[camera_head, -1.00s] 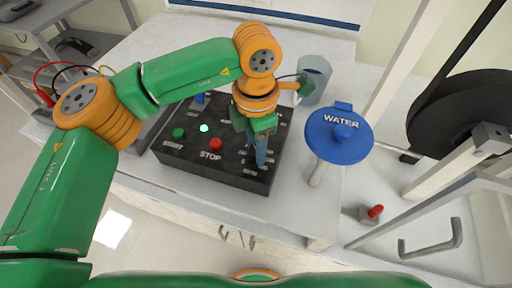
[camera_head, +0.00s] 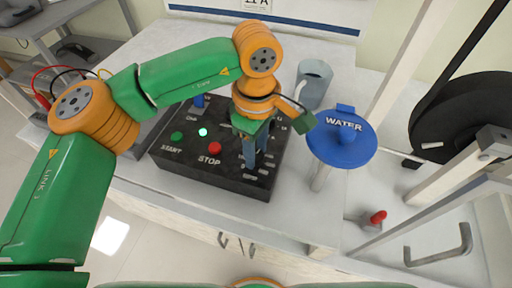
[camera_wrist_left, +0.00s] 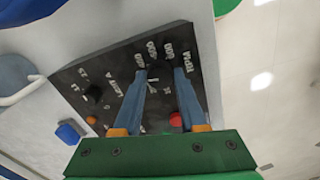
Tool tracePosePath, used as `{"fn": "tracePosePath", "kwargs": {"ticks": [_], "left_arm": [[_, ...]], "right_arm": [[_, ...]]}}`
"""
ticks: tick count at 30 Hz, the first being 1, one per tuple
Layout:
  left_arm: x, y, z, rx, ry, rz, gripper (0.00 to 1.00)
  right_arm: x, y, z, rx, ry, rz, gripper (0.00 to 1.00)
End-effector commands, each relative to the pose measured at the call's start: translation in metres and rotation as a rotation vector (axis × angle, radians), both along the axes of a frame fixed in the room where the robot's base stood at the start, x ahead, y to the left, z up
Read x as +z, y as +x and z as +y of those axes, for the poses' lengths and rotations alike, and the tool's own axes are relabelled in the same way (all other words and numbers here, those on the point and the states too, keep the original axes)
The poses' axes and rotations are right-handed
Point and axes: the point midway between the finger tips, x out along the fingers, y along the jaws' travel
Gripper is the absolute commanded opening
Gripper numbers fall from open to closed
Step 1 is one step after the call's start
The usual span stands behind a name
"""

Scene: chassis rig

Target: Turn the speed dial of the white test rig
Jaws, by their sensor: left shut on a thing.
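The black control box (camera_head: 205,181) lies on the pale bench, beside the white rig frame (camera_head: 387,78). My left gripper (camera_head: 248,166) points down at the right part of its top. In the left wrist view, the gripper's two blue fingers (camera_wrist_left: 160,74) stand on either side of the dark speed dial (camera_wrist_left: 155,84), shut on it. Number marks and the letters RPM ring the dial. The dial is mostly hidden by the fingers in the head view. My right gripper is not in view.
A blue WATER lid (camera_head: 338,150) and grey cylinder (camera_head: 313,82) stand to the right. A black wheel (camera_head: 455,115) is far right.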

Motion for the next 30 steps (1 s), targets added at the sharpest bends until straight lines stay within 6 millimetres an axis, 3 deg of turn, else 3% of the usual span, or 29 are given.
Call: {"fn": "tracePosePath", "kwargs": {"ticks": [15, 30], "left_arm": [[0.001, 0.0004, -0.0003, -0.407, -0.002, -0.003, 0.0], [0.0007, 0.0004, -0.0001, -0.549, -0.001, -0.002, 0.0]], "right_arm": [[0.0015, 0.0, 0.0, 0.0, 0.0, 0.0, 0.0], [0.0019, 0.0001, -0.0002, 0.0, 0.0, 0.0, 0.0]]}}
